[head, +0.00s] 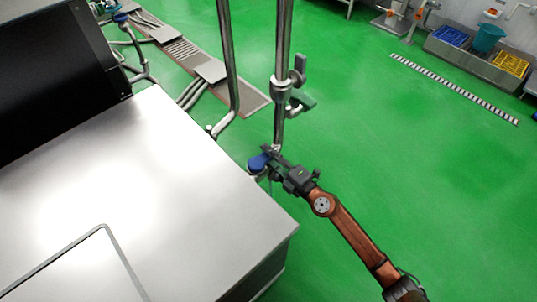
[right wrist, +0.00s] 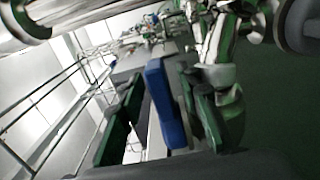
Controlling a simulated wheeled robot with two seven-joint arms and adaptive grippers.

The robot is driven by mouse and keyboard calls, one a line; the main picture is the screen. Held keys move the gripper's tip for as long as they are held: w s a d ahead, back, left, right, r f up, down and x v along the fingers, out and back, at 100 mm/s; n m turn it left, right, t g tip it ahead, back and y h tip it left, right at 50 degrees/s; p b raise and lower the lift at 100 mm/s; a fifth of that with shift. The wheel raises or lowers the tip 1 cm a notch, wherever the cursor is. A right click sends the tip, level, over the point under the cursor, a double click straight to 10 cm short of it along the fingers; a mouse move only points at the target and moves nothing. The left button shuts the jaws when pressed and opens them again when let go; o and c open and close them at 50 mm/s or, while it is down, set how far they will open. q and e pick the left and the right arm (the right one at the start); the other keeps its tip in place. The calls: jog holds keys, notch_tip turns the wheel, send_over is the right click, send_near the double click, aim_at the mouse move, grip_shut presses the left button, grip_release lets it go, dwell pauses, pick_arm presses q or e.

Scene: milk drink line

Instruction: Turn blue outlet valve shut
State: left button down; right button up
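The blue outlet valve handle (head: 257,163) is beside the steel tank's right edge, near the foot of a vertical pipe. My right gripper (head: 269,157) reaches it from the lower right. In the right wrist view the blue handle (right wrist: 166,108) stands as a flat lever between the two fingers of my right gripper (right wrist: 165,115). A gap shows between the left finger and the handle. The right finger is close to the handle, and I cannot tell if it touches. The valve body is mostly hidden in the head view. My left gripper is not in view.
The steel tank top (head: 130,190) fills the left, close to my right gripper. Vertical pipes (head: 281,70) rise just behind the valve, one with a grey-green handle (head: 301,100). The green floor (head: 430,170) to the right is clear.

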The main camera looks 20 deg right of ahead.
grip_shut()
dwell(0.6)
